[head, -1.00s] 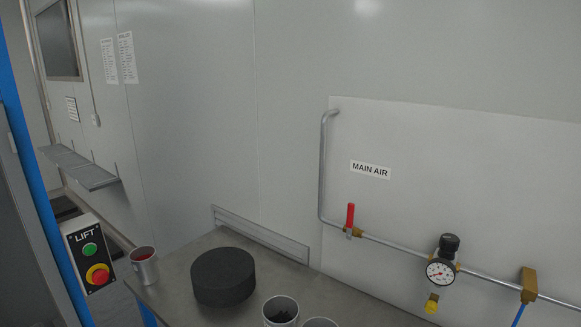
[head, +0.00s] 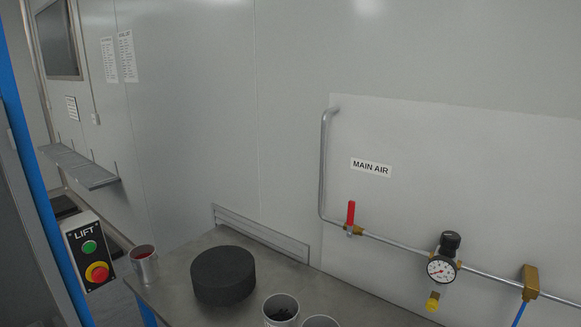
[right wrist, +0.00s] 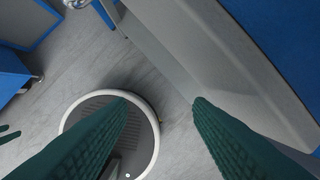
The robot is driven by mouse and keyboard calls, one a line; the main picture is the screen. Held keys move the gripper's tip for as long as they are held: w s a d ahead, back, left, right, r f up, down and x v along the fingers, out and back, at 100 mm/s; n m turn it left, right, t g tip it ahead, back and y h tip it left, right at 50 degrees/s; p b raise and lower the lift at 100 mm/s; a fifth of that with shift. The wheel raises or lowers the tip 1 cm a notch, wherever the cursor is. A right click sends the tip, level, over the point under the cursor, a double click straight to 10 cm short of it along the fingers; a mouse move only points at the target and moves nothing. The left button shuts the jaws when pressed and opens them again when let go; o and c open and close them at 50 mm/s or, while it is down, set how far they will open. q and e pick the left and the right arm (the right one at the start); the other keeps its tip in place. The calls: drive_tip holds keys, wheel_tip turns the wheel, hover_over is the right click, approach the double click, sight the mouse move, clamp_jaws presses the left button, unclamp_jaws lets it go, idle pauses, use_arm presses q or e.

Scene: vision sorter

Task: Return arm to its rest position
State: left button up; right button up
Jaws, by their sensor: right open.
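In the right wrist view my right gripper (right wrist: 160,108) shows as two dark green ribbed fingers, spread wide apart with nothing between them. The grey floor and a round white-rimmed piece lie below and beyond the fingers. Neither gripper shows in the head view, and my left gripper is in no frame.
A metal table (head: 180,262) holds a black round block (head: 223,276), a cup with red contents (head: 144,264) and cups at the front edge (head: 281,309). A LIFT button box (head: 90,252) is at left. A red-handled valve (head: 350,216) and gauge (head: 441,268) are on the wall.

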drive_tip(key=s+d+f+g, duration=0.1)
drive_tip(key=s+f, duration=0.3)
drive_tip(key=f, duration=0.5)
drive_tip(key=s+f, duration=0.4)
drive_tip(key=f, duration=0.5)
drive_tip(key=s+d+f+b, duration=0.1)
drive_tip(key=s+d+f, duration=0.1)
drive_tip(key=s+f, duration=0.6)
drive_tip(key=s, duration=0.3)
drive_tip(key=shift+d+f+g, duration=0.15)
drive_tip(key=shift+f+g, duration=0.25)
